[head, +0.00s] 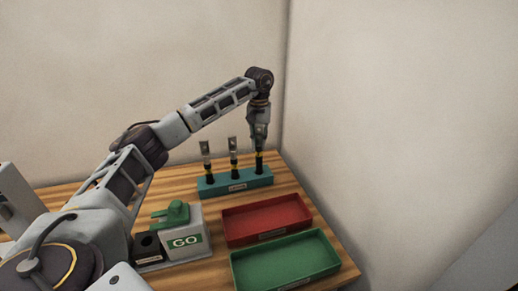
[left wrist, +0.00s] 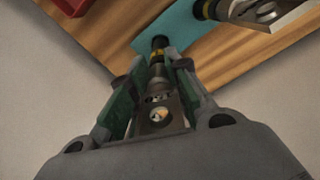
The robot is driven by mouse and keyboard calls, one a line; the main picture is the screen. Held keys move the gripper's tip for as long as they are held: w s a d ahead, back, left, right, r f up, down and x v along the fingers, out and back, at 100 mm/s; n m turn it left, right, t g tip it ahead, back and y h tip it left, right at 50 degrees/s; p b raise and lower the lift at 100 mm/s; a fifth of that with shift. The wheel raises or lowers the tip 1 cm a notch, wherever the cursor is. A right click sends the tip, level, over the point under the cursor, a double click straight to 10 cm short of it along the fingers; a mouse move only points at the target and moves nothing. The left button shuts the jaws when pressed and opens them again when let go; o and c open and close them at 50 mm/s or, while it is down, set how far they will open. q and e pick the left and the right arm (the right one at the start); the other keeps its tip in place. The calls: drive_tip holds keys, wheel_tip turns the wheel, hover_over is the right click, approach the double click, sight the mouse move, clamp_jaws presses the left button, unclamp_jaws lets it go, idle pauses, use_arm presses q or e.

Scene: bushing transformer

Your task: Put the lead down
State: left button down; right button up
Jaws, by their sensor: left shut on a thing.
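My left gripper (head: 260,143) points down over the right end of the teal lead rack (head: 217,186). It is shut on a lead with a metal lug, a yellow band and a black lower end (head: 259,164). In the left wrist view the held lead (left wrist: 158,85) lies between the green-padded fingers, its black end towards the teal rack (left wrist: 178,30). I cannot tell whether that end is seated in the rack or just above it. Two similar leads, one at left (head: 207,162) and one in the middle (head: 234,160), stand upright in the rack. My right gripper is not in view.
A red tray (head: 226,228) and a green tray (head: 240,279) lie in front of the rack. A grey box with a GO label (head: 184,241) and a green top stands left of them. Walls rise behind and right of the wooden table (head: 180,190).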

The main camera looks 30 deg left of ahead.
sight(259, 146)
use_arm(q)
drive_tip(key=shift+f, duration=0.7)
wheel_tip(259, 146, down, 2)
drive_tip(key=shift+f, duration=0.25)
drive_tip(key=c, duration=1.3)
unclamp_jaws()
drive_tip(key=shift+c, duration=0.2)
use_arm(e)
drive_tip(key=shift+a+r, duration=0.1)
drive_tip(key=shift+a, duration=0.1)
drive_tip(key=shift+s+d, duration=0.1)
